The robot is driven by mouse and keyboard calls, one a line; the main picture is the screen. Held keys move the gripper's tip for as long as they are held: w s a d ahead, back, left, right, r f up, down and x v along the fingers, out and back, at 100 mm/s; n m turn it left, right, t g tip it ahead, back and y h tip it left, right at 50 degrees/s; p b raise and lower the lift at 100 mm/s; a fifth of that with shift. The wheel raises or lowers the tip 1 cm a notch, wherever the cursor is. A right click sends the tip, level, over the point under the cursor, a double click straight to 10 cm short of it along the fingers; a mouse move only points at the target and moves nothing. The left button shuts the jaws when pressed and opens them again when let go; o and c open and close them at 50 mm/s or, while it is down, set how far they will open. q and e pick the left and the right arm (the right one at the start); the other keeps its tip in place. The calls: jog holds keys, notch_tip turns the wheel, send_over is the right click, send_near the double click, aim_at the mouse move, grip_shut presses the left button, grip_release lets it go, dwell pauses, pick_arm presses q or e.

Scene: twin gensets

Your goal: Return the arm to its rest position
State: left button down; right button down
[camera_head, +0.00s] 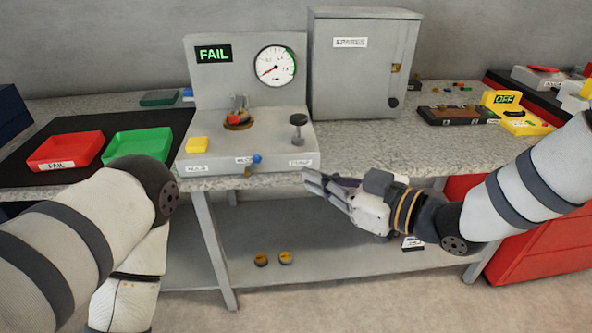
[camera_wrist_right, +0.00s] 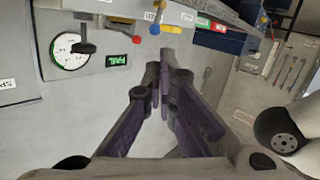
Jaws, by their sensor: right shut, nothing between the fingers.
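My right gripper (camera_head: 318,184) is shut and empty in the head view, in front of the bench's front edge and below the test stand's right front corner. In the right wrist view my right gripper (camera_wrist_right: 159,75) shows its two fingers closed together with nothing between them. My right arm comes in from the right. My left arm comes in from the left in the head view, bent downward near the trays; its gripper is out of view.
The test stand (camera_head: 220,160) reads FAIL and has a gauge (camera_head: 275,65). A red tray (camera_head: 65,150) and a green tray (camera_head: 138,145) lie left. A spares cabinet (camera_head: 362,75) stands right of the stand. A red drawer cabinet (camera_head: 540,250) is below the bench at right.

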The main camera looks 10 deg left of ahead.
jog(key=shift+s+d, duration=0.3)
jog(key=shift+d, duration=0.2)
